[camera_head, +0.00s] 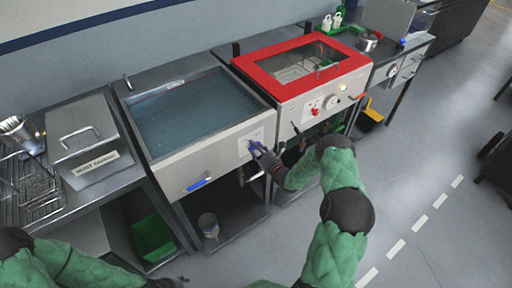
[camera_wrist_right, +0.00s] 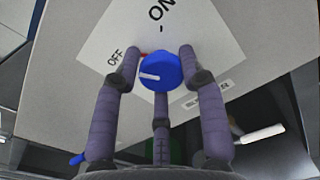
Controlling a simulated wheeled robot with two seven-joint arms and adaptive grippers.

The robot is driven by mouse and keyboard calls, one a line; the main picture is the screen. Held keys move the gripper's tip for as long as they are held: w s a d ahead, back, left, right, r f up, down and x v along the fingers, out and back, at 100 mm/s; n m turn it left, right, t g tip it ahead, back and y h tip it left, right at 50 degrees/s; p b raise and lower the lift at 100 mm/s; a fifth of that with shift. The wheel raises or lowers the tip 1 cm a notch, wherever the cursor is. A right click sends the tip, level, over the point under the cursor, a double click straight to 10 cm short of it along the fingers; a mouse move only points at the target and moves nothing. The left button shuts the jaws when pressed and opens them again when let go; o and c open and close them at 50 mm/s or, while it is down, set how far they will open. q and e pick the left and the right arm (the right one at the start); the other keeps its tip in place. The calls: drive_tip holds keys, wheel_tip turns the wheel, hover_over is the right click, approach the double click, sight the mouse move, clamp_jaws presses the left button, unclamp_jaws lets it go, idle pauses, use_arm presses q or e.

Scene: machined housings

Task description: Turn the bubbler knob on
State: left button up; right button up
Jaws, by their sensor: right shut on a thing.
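The round blue bubbler knob (camera_wrist_right: 160,72) sits on a white label plate (camera_wrist_right: 205,45) marked OFF and ON. Its white pointer line points left in the right wrist view, near the OFF side; ON is at the top. My right gripper (camera_wrist_right: 158,62) has its purple-grey fingers closed around the knob, one on each side and one below. In the head view the right gripper (camera_head: 260,153) is at the front panel of the water-filled tank (camera_head: 195,115) and hides most of the knob. My left gripper (camera_head: 165,283) barely shows at the bottom edge; its fingers are unclear.
A blue-handled valve (camera_head: 199,183) is on the tank front, left of the knob. A red-framed machine (camera_head: 315,97) stands to the right. A lidded metal box (camera_head: 85,140) and wire rack (camera_head: 35,190) are left. Open floor (camera_head: 425,200) lies right.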

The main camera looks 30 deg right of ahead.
drive_tip(key=shift+w+d+r+m+p, duration=0.15)
drive_tip(key=shift+m+p, duration=0.35)
drive_tip(key=shift+m, duration=2.05)
drive_tip(key=shift+d+m+p, duration=0.25)
drive_tip(key=shift+m+p, duration=0.2)
drive_tip(key=shift+m, duration=2.15)
drive_tip(key=shift+w+d+r+m+p, duration=0.15)
drive_tip(key=shift+m+p, duration=0.35)
drive_tip(key=shift+m, duration=2.05)
drive_tip(key=shift+s, duration=0.1)
drive_tip(key=o, duration=1.1)
drive_tip(key=shift+d+f, duration=0.1)
drive_tip(key=shift+f, duration=0.05)
drive_tip(key=shift+s+f, duration=0.1)
drive_tip(key=shift+f, duration=0.05)
drive_tip(key=shift+a, duration=0.25)
